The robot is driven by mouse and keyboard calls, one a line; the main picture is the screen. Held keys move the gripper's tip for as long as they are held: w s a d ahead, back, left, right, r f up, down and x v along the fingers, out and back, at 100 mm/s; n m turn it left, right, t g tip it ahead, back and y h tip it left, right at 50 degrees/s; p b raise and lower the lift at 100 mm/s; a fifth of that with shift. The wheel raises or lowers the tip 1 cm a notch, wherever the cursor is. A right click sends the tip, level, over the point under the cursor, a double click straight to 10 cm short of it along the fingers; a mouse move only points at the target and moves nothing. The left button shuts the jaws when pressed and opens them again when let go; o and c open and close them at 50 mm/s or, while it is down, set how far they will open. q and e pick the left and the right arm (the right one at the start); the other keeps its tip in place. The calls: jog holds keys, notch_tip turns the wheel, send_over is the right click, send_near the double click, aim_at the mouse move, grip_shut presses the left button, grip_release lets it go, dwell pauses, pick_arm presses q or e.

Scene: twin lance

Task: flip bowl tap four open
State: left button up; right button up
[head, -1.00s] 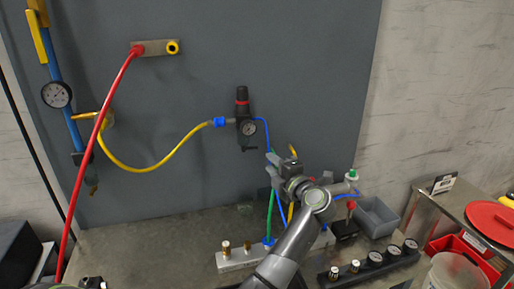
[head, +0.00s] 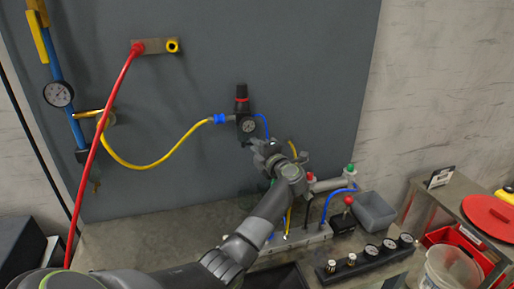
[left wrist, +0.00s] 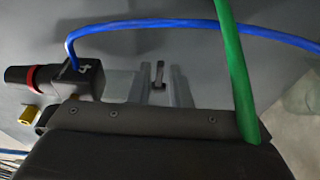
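The regulator unit (head: 242,105), black with a red ring and a round gauge, is on the grey panel in the head view. In the left wrist view the regulator (left wrist: 50,78) lies sideways at the left. My left gripper (head: 262,150) is just below and right of the regulator in the head view and covers what is under it. In the left wrist view its two fingers (left wrist: 151,87) are apart. A small metal lever-like piece (left wrist: 158,76) shows between them; I cannot tell whether they touch it. No bowl is clearly seen. My right gripper is not in view.
A green hose (left wrist: 235,70) crosses close beside my left gripper, and a blue hose (left wrist: 190,24) arches past. A yellow hose (head: 165,158) runs to the regulator. A manifold block (head: 300,240), gauges (head: 372,252) and a grey bin (head: 375,212) stand on the bench.

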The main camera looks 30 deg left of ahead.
pick_arm(q)
grip_shut()
jog(key=n+g+b, duration=0.1)
jog(key=n+g+y+b, duration=0.1)
jog(key=g, duration=0.1)
jog(key=shift+w+a+b, duration=0.1)
jog(key=shift+w+b, duration=0.2)
jog(key=shift+w, duration=0.05)
jog(key=shift+o, duration=1.6)
grip_release()
